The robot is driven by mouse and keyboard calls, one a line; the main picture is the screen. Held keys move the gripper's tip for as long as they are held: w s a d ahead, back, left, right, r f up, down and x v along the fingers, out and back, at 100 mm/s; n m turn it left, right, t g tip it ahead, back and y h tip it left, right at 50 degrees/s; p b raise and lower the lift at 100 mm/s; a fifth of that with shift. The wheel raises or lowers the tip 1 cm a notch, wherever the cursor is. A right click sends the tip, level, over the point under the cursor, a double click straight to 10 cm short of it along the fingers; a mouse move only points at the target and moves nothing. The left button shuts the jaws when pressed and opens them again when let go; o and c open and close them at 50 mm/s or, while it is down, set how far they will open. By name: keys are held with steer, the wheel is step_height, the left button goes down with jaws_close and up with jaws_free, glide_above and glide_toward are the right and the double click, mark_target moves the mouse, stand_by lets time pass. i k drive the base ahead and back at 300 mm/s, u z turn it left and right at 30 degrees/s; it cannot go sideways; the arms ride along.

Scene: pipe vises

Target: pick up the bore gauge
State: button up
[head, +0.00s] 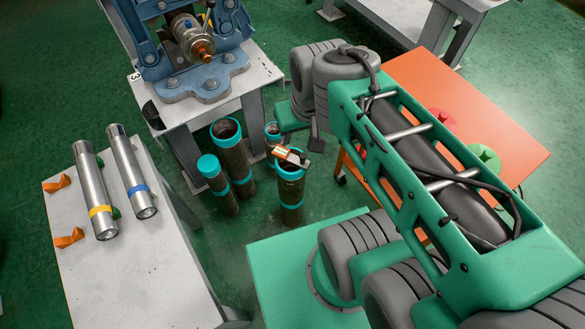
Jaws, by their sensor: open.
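A small device with an orange-and-white face and a dark end (291,156) lies across the rim of an open dark pipe with teal bands (291,190). It looks like the bore gauge, but it is too small to be sure. The end of my arm is above and just behind it in the picture. My gripper (316,143) shows only in part there, its jaws small and dark; no held object shows. I cannot tell whether it touches the device.
More teal-banded pipes (234,158) stand beside it on the green floor. A vise (200,80) is on a white bench behind. Two steel tubes (126,168) lie on the left table (130,290). An orange table (420,75) is at right, partly behind my arm.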

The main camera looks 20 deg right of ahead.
mark_target(283, 154)
steer(key=u, duration=0.95)
steer(key=k, duration=1.25)
steer(key=u, duration=0.6)
steer(key=i, duration=0.75)
steer(key=u, duration=0.45)
